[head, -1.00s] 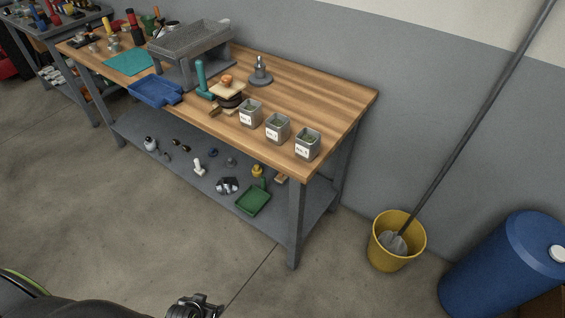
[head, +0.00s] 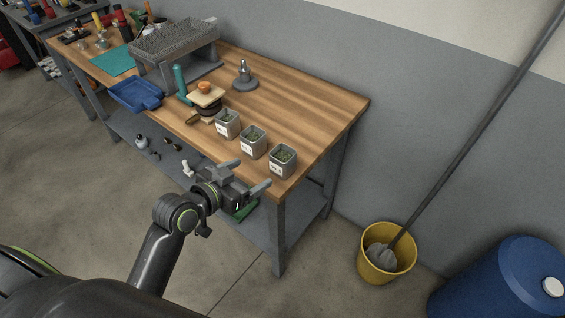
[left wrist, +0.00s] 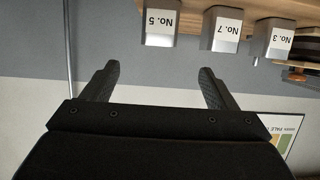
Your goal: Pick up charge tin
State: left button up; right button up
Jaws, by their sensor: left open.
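My right gripper is not in view.
The bench top (head: 320,112) is clear behind the tins. A tamper-like metal piece (head: 244,79), a teal-handled tool (head: 181,80) and a blue tray (head: 135,94) lie left. A yellow mop bucket (head: 387,258) and blue drum (head: 500,282) stand right on the floor.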

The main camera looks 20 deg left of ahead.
pick_arm(q)
jog(key=p, duration=0.1)
send_near(289, 154)
jog(key=x, duration=0.3)
jog(key=shift+w+r, duration=0.1)
jog(key=shift+r, duration=0.15)
jog(key=shift+f+p+x, duration=0.2)
jog(key=shift+p+x, duration=0.25)
jog(key=shift+x, duration=2.6)
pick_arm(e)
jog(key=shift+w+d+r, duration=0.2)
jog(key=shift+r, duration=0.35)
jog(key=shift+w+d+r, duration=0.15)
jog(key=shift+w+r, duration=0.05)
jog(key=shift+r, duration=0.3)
pick_arm(q)
jog(key=shift+c, duration=1)
jog(key=c, duration=1)
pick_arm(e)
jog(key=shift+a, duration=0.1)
